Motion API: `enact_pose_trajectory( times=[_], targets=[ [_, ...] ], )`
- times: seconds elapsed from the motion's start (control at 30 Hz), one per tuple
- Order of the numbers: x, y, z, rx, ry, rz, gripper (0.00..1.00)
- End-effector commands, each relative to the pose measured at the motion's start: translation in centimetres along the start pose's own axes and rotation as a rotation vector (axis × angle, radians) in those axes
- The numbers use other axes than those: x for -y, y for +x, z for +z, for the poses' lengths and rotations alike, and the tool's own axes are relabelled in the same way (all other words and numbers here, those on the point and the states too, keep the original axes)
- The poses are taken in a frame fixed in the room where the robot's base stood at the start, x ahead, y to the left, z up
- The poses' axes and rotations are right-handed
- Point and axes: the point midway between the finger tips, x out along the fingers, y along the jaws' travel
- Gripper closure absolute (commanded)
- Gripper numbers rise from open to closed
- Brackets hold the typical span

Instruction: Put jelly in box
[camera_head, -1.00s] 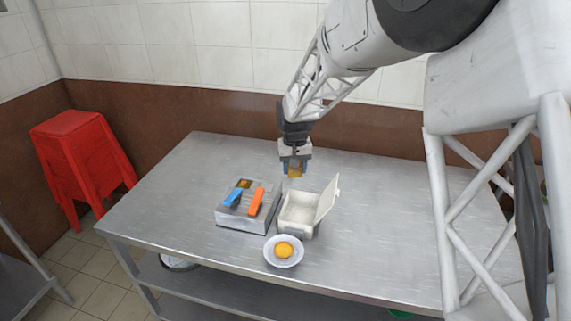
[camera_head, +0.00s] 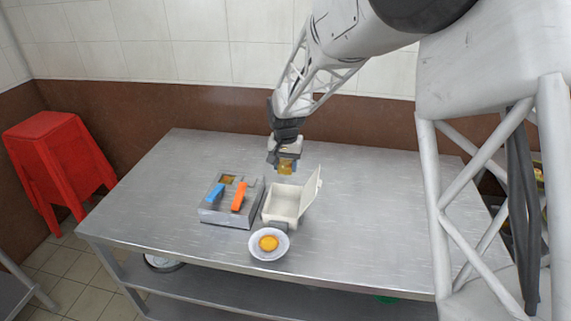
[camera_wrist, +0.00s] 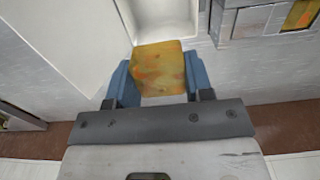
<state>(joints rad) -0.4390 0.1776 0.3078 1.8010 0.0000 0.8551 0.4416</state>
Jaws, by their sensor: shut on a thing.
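The jelly (camera_wrist: 159,68), an orange-yellow block, is held between the two blue fingers of my gripper (camera_wrist: 155,80) in the wrist view. In the head view the jelly (camera_head: 286,167) hangs below my gripper (camera_head: 286,168), above the table. My gripper is shut on it. The white box (camera_head: 282,204) stands open on the table, its lid (camera_head: 312,192) tilted up on the right side. The jelly is above and behind the box's back edge, apart from it. The box's white interior (camera_wrist: 165,18) also shows in the wrist view, just beyond the jelly.
A grey metal holder (camera_head: 226,213) with a blue and an orange handled item stands left of the box. A white bowl with a yolk-like yellow thing (camera_head: 268,243) is in front of the box. The steel table (camera_head: 390,220) is clear on the right. Red stools (camera_head: 60,170) stand at left.

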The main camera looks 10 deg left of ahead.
Motion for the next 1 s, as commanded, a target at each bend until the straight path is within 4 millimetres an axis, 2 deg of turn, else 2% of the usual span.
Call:
enact_pose_trajectory(
  times=[0.37,1.0],
  targets=[
    [0.0,1.3,0.0,0.001,-0.001,0.001,0.77],
    [0.0,5.6,0.0,0.001,-0.001,0.0,0.77]
  ],
)
